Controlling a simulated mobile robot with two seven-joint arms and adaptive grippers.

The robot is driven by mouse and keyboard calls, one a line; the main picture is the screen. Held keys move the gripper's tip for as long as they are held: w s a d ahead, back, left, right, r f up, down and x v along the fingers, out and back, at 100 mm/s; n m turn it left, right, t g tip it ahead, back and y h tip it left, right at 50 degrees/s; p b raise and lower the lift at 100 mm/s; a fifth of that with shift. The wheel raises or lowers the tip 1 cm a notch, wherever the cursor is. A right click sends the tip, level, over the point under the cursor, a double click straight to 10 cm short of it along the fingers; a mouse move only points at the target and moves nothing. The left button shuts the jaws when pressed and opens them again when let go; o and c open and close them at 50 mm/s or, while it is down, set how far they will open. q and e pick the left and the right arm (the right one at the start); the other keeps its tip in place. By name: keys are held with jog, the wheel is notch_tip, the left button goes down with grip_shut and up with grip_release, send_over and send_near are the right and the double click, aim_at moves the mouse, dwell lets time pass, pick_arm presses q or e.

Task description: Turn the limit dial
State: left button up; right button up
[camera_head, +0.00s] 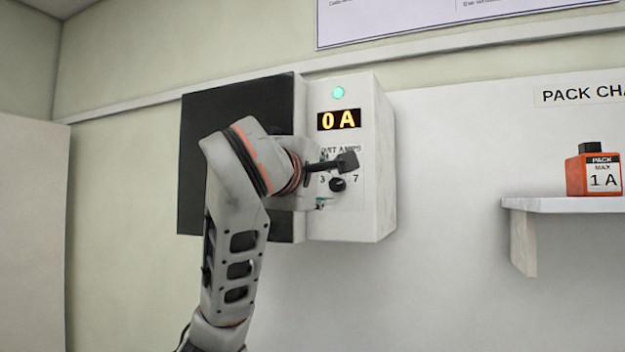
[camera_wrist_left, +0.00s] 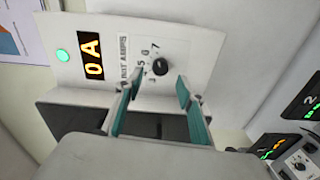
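The limit dial is a small black round knob (camera_head: 338,184) on the front of a white box (camera_head: 385,140), below the "LIMIT AMPS" lettering. It also shows in the left wrist view (camera_wrist_left: 159,66), with printed numbers around it. An amber display (camera_head: 338,119) above it reads "0 A". My left gripper (camera_head: 329,181) is close to the box front at the dial. In the left wrist view its teal-padded fingers (camera_wrist_left: 160,92) are apart, with nothing between their pads; the dial shows just beyond the tips. Contact with the dial cannot be told. My right gripper is out of view.
A green lamp (camera_head: 338,92) is lit above the display. A dark panel (camera_head: 235,105) adjoins the box's left side. An orange pack marked "PACK MAX 1 A" (camera_head: 593,172) stands on a white shelf (camera_head: 560,205) at right. More units with displays (camera_wrist_left: 305,100) show at the wrist view's right edge.

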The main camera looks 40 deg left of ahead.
pick_arm(q)
jog(key=v, duration=0.6)
jog(key=shift+s, duration=0.2)
dwell(0.4)
